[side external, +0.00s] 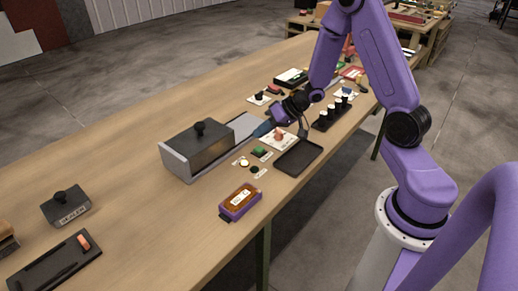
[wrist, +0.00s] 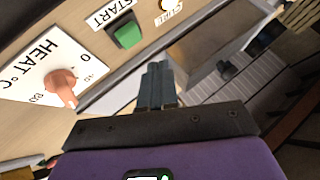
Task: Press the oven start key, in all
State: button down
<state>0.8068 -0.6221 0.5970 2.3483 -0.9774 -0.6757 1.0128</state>
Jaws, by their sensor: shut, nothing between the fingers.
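The green key (wrist: 127,35) stands beside a label reading START in the wrist view. In the side external view the green key (side external: 261,152) lies on the table in front of the grey box. My gripper (side external: 261,130) is low over the table near the dial panel; its fingers also show in the wrist view (wrist: 158,74), shut together and empty. In the wrist view the fingertips are apart from the green key, which sits above and left of them. Height above the table is hard to tell.
A white HEAT panel with an orange dial (wrist: 62,82) is close left of my fingers in the wrist view. A grey box with a black knob (side external: 200,128) adjoins a belt (side external: 245,123). A black tray (side external: 299,158) and a purple device (side external: 240,201) are near the front edge.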

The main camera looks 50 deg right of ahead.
jog(key=shift+r, duration=1.25)
jog(key=shift+a+r, duration=0.2)
jog(key=shift+a, duration=0.1)
jog(key=s+a+r+n+g+h, duration=0.1)
jog(key=s+a+r+n+h, duration=0.15)
jog(key=s+a+n, duration=0.2)
jog(key=s+a+r+n+g+h, duration=0.1)
jog(key=s+a+r+n, duration=0.2)
jog(key=s+a, duration=0.2)
jog(key=s+r+n+g, duration=0.2)
jog(key=s+n, duration=0.1)
jog(key=s, duration=0.7)
jog(key=s+a+r+n+g+h, duration=0.1)
jog(key=s+r+n+g, duration=0.1)
jog(key=s, duration=0.9)
jog(key=shift+a+n+g, duration=0.2)
jog(key=shift+n+g, duration=0.4)
jog(key=shift+n, duration=0.35)
